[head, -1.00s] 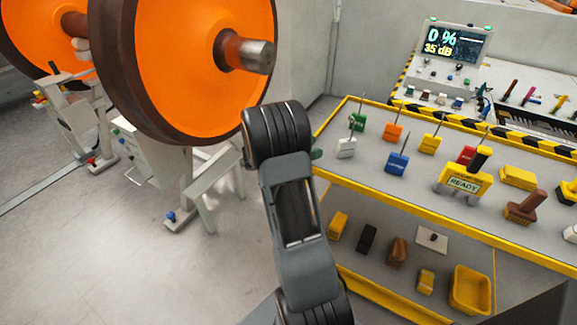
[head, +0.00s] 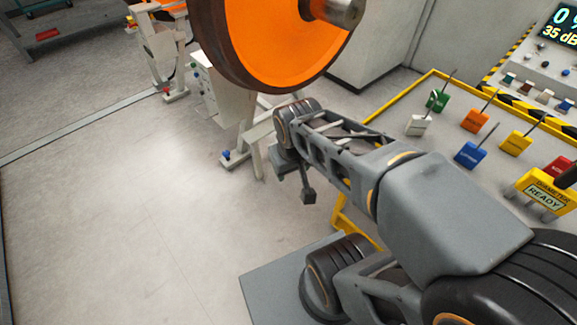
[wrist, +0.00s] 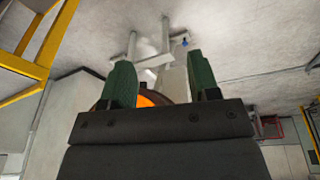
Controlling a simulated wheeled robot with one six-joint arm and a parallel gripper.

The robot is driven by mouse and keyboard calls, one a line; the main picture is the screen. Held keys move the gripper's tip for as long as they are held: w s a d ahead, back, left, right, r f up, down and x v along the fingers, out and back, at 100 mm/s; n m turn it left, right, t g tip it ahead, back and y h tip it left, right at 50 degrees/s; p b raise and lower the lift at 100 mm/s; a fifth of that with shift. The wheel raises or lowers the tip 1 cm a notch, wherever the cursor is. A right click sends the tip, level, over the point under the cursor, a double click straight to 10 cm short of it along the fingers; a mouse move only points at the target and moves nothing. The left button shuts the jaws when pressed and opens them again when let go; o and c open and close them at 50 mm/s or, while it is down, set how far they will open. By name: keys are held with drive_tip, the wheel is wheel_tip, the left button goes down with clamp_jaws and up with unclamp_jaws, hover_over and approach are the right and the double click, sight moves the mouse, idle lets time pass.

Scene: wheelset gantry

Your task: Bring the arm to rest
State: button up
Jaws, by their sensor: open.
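My gripper (wrist: 163,80) shows in the wrist view with its two green fingers wide apart and nothing between them. In the head view my arm stretches from the lower right toward the middle, bent at its joints, beside the yellow-edged bench. The fingers cannot be made out clearly in the head view. The orange wheel (head: 262,38) stands beyond the arm, and part of it shows behind the fingers in the wrist view (wrist: 150,99).
The bench (head: 385,125) at right holds several coloured tagged tools, among them a blue one (head: 470,154) and a yellow READY gauge (head: 543,194). A display (head: 563,22) stands behind. A grey stand (head: 232,105) is near the wheel. Floor at left (head: 110,210) is clear.

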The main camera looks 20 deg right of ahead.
drive_tip(key=shift+a+r+y, duration=0.1)
drive_tip(key=shift+a+y, duration=0.2)
drive_tip(key=shift+a, duration=0.15)
wheel_tip(320, 180, up, 10)
drive_tip(key=t+p, duration=0.1)
drive_tip(key=p, duration=0.7)
drive_tip(key=shift+s+p, duration=0.2)
drive_tip(key=shift+p, duration=0.15)
drive_tip(key=shift+f, duration=0.2)
drive_tip(key=shift+c, duration=1.3)
